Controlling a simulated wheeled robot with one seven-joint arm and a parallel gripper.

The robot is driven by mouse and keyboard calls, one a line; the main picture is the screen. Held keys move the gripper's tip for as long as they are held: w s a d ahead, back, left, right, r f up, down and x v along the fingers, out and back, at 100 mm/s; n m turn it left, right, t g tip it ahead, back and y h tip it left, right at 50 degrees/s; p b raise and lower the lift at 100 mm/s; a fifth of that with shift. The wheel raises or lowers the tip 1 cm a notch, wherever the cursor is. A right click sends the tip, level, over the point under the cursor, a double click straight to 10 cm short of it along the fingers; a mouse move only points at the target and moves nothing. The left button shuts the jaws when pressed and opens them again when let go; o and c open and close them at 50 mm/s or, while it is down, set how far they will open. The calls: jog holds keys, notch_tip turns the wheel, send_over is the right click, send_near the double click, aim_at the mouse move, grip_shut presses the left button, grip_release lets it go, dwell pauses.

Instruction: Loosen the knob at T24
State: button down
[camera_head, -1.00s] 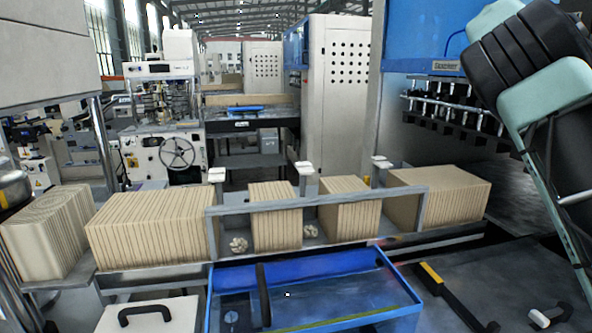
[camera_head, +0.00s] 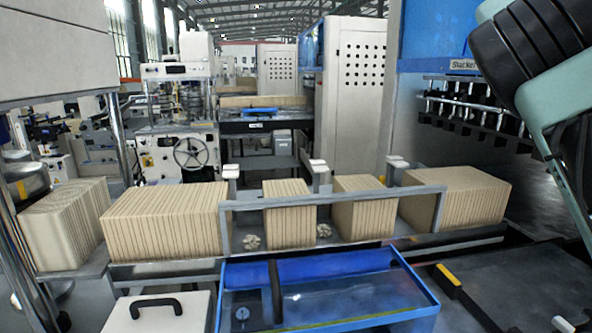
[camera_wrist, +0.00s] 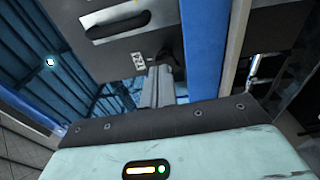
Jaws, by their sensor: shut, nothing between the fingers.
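Two small pale star-shaped knobs sit low on the metal rail between the brown stacks in the head view, a left knob (camera_head: 251,242) and a right knob (camera_head: 323,231). No label is readable beside either, so I cannot tell whether one is at T24. In the wrist view, a small white label (camera_wrist: 137,62) on a grey panel (camera_wrist: 200,38) carries tilted characters, possibly T24. No knob is clear there. My gripper (camera_wrist: 160,75) is shut and empty, its fingers pointing toward the panel near the label. It is out of sight in the head view.
In the head view, a blue tray (camera_head: 340,292) and a white lid with a handle (camera_head: 200,310) stand in front of the rail. A yellow-tipped black bar (camera_head: 462,295) lies at right.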

jog(key=d+f+n+t+y+p, duration=0.1)
jog(key=d+t+p, duration=0.1)
jog(key=d, duration=0.4)
jog(key=shift+s+d+n+t+p, duration=0.15)
jog(key=shift+d+n+t+p, duration=0.15)
jog(key=shift+n+p, duration=0.1)
jog(key=shift+w+a, duration=0.2)
jog(key=shift+w, duration=0.3)
dwell(1.2)
jog(key=shift+w+a+r+b, duration=0.1)
jog(key=shift+w+r+b, duration=0.05)
jog(key=shift+r+b, duration=0.55)
dwell(0.4)
jog(key=shift+s+f+b, duration=0.1)
jog(key=shift+s+b, duration=0.3)
jog(key=shift+b, duration=0.1)
jog(key=b+v, duration=0.1)
jog(key=v, duration=0.1)
jog(key=b+v, duration=0.1)
jog(key=w+b+v, duration=0.1)
jog(key=v, duration=0.1)
jog(key=shift+s+a, duration=0.1)
jog(key=shift+a, duration=0.35)
